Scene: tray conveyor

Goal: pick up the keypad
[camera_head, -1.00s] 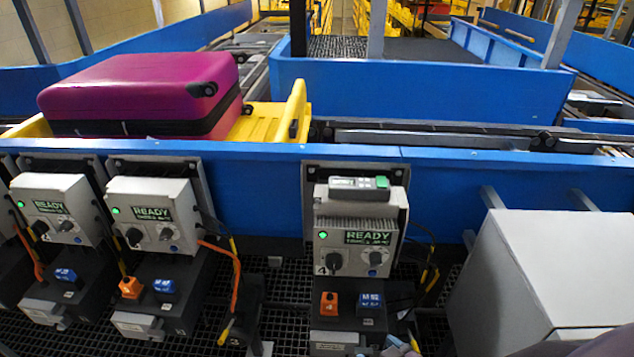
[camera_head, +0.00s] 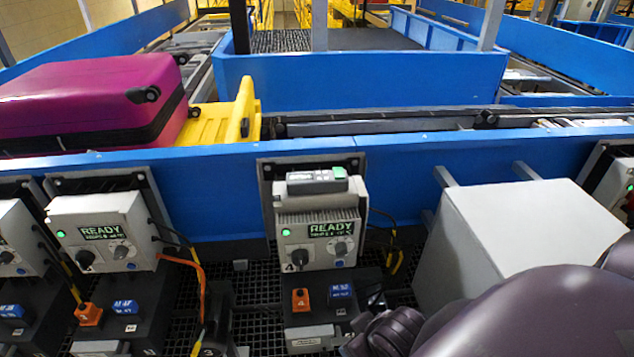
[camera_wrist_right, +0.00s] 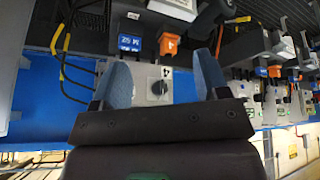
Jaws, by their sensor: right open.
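The keypad (camera_head: 317,181) looks to be the small grey device with a dark display and a green end. It lies on top of the grey READY box (camera_head: 318,240) numbered 4, in the middle of the head view. My right arm comes in at the lower right of the head view, below and right of the keypad; its fingers are not clear there. In the right wrist view my right gripper (camera_wrist_right: 160,62) is open, with two blue-grey fingers apart and nothing between them. I cannot make out the keypad in that view. My left gripper is not in view.
A large pale box (camera_head: 510,240) stands right of the station, near my right arm. Another READY box (camera_head: 100,232) is at left. Cables hang beside the stations. Behind the blue conveyor wall (camera_head: 430,160), a purple suitcase (camera_head: 85,95) lies in a yellow tray (camera_head: 225,118).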

